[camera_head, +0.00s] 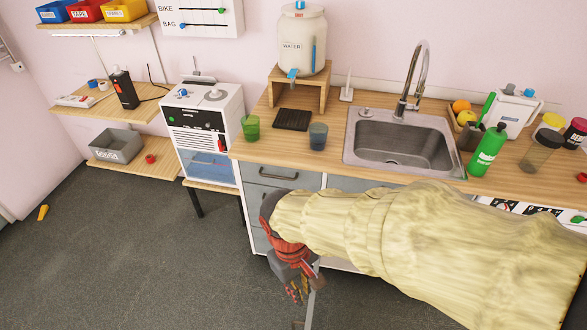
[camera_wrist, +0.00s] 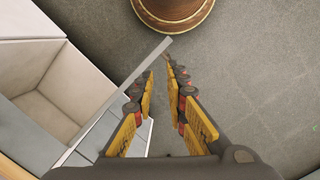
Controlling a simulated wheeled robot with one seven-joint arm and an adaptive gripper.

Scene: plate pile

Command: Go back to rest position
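My arm, in a pale yellow sleeve, reaches across the lower right of the head view in front of the counter. My gripper (camera_head: 297,292) hangs at its end, pointing down over the floor beside the drawer fronts. In the wrist view my gripper (camera_wrist: 160,70) shows two fingers with yellow pads and a narrow gap between them. Nothing is between the fingers. No plate pile shows in either view.
The wooden counter (camera_head: 350,118) carries a sink (camera_head: 400,145), water dispenser, two cups and a green bottle (camera_head: 487,152). Drawers (camera_head: 275,172) are below. In the wrist view a hollow white cabinet (camera_wrist: 48,85) is left, a brown round object (camera_wrist: 172,12) ahead. Floor (camera_head: 130,260) at left is mostly clear.

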